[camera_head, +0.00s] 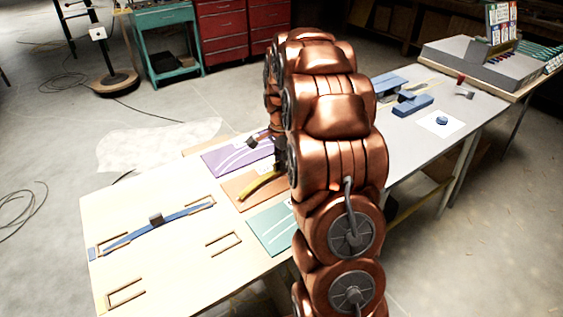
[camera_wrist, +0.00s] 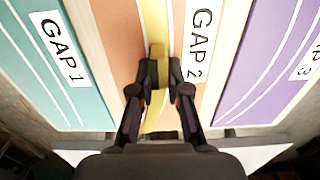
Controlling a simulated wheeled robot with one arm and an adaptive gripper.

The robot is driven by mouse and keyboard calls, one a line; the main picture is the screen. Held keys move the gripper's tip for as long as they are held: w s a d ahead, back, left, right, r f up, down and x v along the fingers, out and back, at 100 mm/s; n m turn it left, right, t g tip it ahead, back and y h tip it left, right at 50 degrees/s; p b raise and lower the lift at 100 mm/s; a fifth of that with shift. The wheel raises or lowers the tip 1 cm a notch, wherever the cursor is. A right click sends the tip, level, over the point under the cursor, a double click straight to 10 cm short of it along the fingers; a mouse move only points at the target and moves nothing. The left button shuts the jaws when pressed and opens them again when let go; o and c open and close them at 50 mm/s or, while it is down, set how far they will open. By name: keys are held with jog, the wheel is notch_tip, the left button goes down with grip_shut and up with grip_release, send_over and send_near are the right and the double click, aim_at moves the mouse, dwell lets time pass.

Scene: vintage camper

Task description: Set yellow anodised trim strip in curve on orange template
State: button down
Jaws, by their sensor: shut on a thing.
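The yellow trim strip (camera_head: 262,184) is a thin curved strip over the orange template (camera_head: 232,189). In the wrist view the strip (camera_wrist: 153,22) runs lengthwise along the orange template (camera_wrist: 122,45), with a white line close to its right side. My gripper (camera_wrist: 158,76) is shut on the strip at a small raised block. I cannot tell whether the strip rests flat or hovers slightly. In the head view my copper arm hides the strip's far end and part of the template. The label "GAP 2" (camera_wrist: 199,40) lies right of the strip.
The teal template (camera_head: 268,232) and purple template (camera_head: 228,160) flank the orange one. A blue strip (camera_head: 180,215) with a dark block lies on the pale board at left. Blue blocks (camera_head: 408,105) and a grey stand (camera_head: 470,62) are on the far bench.

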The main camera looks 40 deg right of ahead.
jog(key=shift+f+b, duration=0.3)
jog(key=shift+f, duration=0.4)
dwell(0.6)
jog(key=c, duration=1.1)
grip_release()
jog(key=shift+o, duration=0.2)
notch_tip(320, 180, up, 11)
jog(key=shift+r, duration=0.5)
jog(key=shift+a, duration=0.1)
